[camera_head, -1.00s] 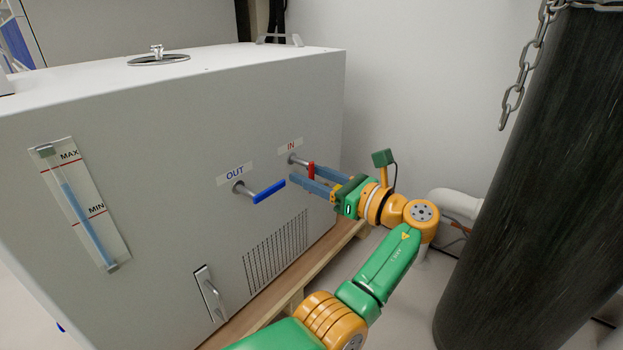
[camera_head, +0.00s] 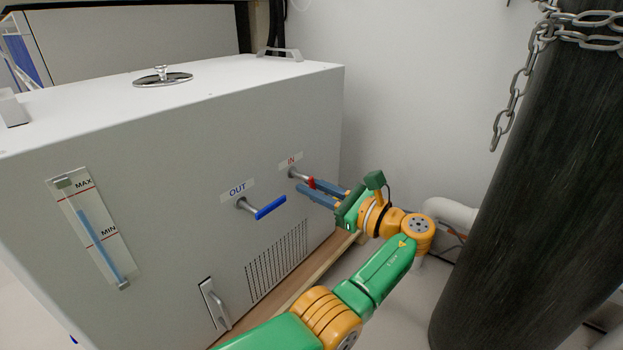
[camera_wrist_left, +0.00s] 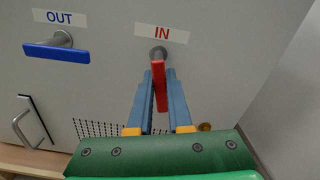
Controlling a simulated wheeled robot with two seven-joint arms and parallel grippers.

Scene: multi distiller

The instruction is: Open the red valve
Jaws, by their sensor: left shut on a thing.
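The red valve (camera_head: 311,183) is a short red lever on a metal stem under the IN label, on the front of the white distiller box (camera_head: 180,160). My left gripper (camera_head: 309,186) reaches it from the right, with its blue fingers on either side of the lever. In the left wrist view the red valve lever (camera_wrist_left: 160,85) points down from its stem, between the two fingers of my left gripper (camera_wrist_left: 159,76). The gripper is shut on the lever. In the head view the fingers hide part of the lever. My right gripper is not in view.
A blue OUT valve (camera_head: 270,208) sticks out to the left of the red one. A vent grille (camera_head: 277,260) and a door handle (camera_head: 215,303) are lower on the box. A dark cylinder (camera_head: 540,180) with a chain stands at the right. A wall is behind.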

